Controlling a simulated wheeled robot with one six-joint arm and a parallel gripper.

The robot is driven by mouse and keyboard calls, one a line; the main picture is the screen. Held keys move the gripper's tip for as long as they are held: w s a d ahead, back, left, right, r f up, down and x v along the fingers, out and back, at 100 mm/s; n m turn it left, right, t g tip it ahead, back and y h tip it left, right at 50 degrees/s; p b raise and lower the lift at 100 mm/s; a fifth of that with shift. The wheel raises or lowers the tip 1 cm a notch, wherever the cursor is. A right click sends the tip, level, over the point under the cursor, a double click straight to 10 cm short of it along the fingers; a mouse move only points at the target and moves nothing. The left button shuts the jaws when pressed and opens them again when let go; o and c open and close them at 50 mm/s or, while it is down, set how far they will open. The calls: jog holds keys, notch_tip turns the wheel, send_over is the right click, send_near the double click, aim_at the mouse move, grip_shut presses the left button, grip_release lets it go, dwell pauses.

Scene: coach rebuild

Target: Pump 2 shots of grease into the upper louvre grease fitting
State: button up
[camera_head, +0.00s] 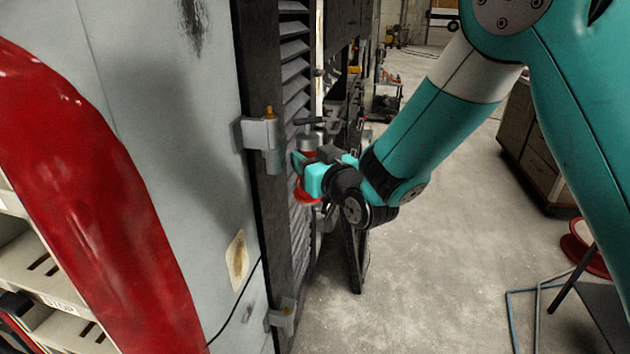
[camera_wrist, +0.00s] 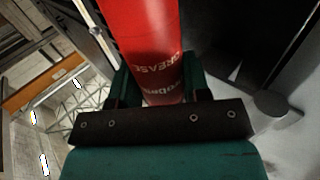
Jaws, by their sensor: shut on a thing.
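My gripper (camera_head: 306,172) is shut on a red grease gun (camera_head: 308,197), beside the louvred panel. In the wrist view the red barrel of the grease gun (camera_wrist: 152,50) runs between my two fingers and shows the word "GREASE". Its grey head and dark lever appear above my gripper in the head view. The upper hinge (camera_head: 262,140) has a small brass-coloured fitting (camera_head: 269,112) on top, left of and a little above my gripper. A gap shows between that fitting and the gun. The gun's nozzle tip cannot be made out.
The louvres (camera_head: 295,80) stand in a dark frame just behind my gripper. A lower hinge (camera_head: 284,316) with a similar brass-coloured fitting sits below. The pale coach side with a red band (camera_head: 90,190) fills the left. Concrete floor (camera_head: 435,240) lies open to the right.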

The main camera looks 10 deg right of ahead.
notch_tip(320, 180, up, 18)
jog(key=a+n+g+y+p, duration=0.2)
jog(key=a+y+p, duration=0.1)
jog(key=p, duration=0.1)
jog(key=s+a+r+n+g+y+p, duration=0.2)
jog(key=s+r, duration=0.1)
jog(key=r, duration=0.6)
jog(key=s+a+r+n+g+y+p, duration=0.1)
jog(key=s+r+n+g+y+p, duration=0.15)
jog(key=r, duration=0.55)
notch_tip(320, 180, down, 6)
jog(key=b, duration=0.5)
jog(key=shift+s+a, duration=0.2)
jog(key=shift+s, duration=0.2)
jog(key=shift+f+m+t+b, duration=0.15)
jog(key=shift+m+t+b, duration=0.1)
jog(key=shift+b, duration=0.75)
jog(key=shift+f+b, duration=1)
jog(key=shift+f, duration=0.05)
jog(key=shift+r, duration=0.35)
jog(key=shift+r+p, duration=0.45)
jog(key=shift+r, duration=0.15)
jog(key=shift+r+b, duration=0.1)
jog(key=shift+b, duration=0.2)
dwell(0.6)
